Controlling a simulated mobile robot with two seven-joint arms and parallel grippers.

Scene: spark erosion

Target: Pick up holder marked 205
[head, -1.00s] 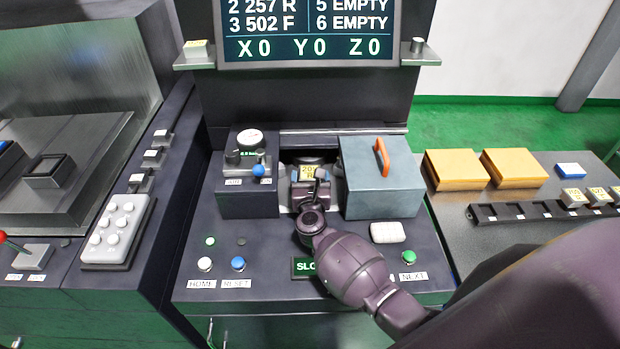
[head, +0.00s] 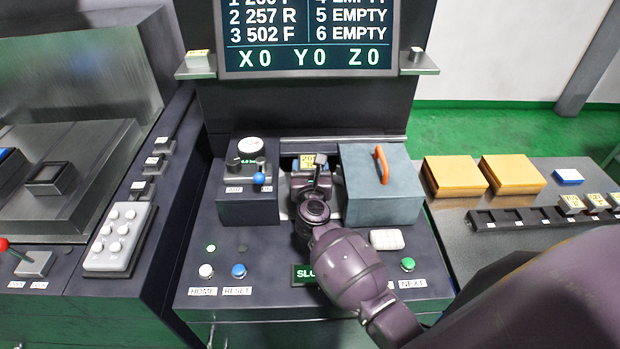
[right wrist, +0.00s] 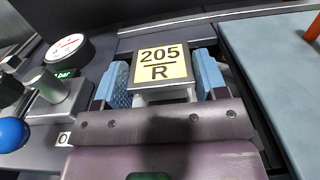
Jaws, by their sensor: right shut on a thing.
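In the head view my right gripper (head: 311,170) reaches into the recess from the front and hides the holder's lower part. I cannot tell whether the holder still touches what is under it. My left gripper is not in view.
The gauge box (head: 247,191) stands close on the left, with a blue-tipped lever. The grey box (head: 381,188) with an orange handle stands close on the right. A screen (head: 308,38) is above. Two orange blocks (head: 455,176) and a slotted rack (head: 515,218) with more holders are at right.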

